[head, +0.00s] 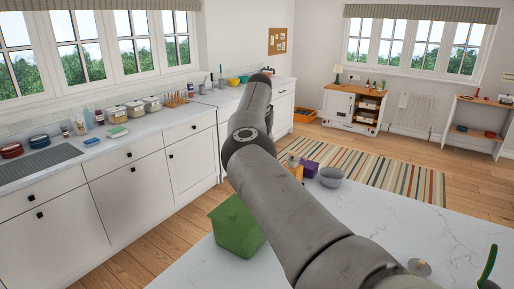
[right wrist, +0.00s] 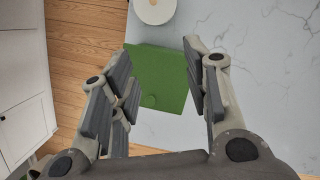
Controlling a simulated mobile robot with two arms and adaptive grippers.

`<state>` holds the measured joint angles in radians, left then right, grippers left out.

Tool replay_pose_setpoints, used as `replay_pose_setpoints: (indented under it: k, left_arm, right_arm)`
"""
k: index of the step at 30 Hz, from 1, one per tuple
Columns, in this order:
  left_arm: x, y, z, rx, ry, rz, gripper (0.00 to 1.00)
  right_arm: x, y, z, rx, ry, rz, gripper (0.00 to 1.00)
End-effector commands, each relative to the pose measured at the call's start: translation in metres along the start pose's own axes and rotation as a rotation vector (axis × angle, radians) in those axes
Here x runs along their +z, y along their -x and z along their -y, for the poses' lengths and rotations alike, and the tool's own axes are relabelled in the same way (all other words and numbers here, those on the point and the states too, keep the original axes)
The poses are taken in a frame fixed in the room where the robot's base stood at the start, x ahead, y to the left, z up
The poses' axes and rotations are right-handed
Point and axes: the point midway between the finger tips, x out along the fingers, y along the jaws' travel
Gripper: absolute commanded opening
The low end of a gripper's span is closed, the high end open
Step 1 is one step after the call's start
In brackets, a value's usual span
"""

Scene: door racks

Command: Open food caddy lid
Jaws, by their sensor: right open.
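The green food caddy (head: 235,228) stands on the white marble worktop, near its left edge. My right arm partly covers it in the head view. In the right wrist view its flat green top (right wrist: 160,68) lies beneath my right gripper (right wrist: 157,82), and the lid looks shut. I see no contact, but the depth gap is hard to judge. My left gripper is in neither view.
A grey bowl (head: 331,177) and a purple box (head: 308,168) stand further along the worktop. A white round item (right wrist: 155,10) lies beyond the caddy in the right wrist view. Wooden floor (head: 150,255) separates the worktop from white cabinets (head: 130,200) at left.

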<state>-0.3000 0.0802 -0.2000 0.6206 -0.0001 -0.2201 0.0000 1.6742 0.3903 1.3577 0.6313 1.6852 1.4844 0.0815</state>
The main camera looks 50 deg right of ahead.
Motion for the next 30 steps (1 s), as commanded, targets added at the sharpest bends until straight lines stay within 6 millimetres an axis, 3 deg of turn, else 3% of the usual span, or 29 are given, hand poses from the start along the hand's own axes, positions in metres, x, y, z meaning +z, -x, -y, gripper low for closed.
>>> replay_pose_setpoints:
  k: [4,22,26,30]
  left_arm:
    - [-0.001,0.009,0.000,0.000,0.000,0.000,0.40]
    - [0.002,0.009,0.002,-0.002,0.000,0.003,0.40]
    - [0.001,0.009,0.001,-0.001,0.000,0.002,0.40]
    - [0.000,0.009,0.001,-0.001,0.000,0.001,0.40]
  right_arm:
    - [0.005,0.007,0.002,0.000,-0.001,0.000,0.44]
    - [0.005,0.008,0.002,0.000,-0.001,0.001,0.44]
    - [0.005,0.023,0.001,0.002,-0.001,0.002,0.44]
    - [0.005,0.051,0.001,0.003,-0.002,0.003,0.44]
